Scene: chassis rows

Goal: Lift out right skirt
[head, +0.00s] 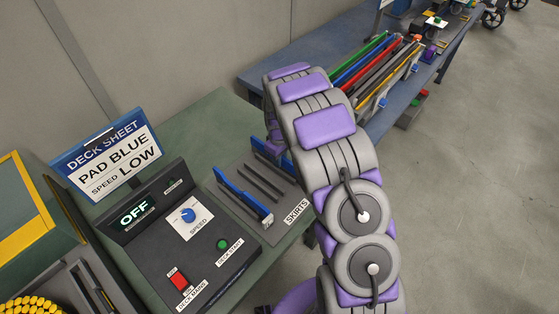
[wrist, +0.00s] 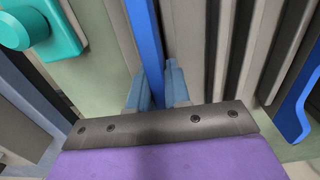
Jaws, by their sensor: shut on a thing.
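The skirts rack (head: 252,218) is a dark grey holder on the green bench, labelled SKIRTS. One blue skirt (head: 238,194) lies in its left part; a blue skirt also shows at the right edge of the wrist view (wrist: 297,100). A second blue skirt (head: 268,152), on the rack's far right side, is partly hidden by my arm. In the wrist view my gripper (wrist: 158,88) is shut on a long blue skirt (wrist: 150,45), its fingertips on either side. In the head view my arm mostly hides the gripper. Whether the held skirt is clear of its slot cannot be told.
A control box (head: 180,235) reading OFF stands left of the rack, with a DECK SHEET sign (head: 108,150) behind it. A blue bench (head: 262,78) with coloured bars is beyond my arm. Open floor (head: 480,180) lies to the right.

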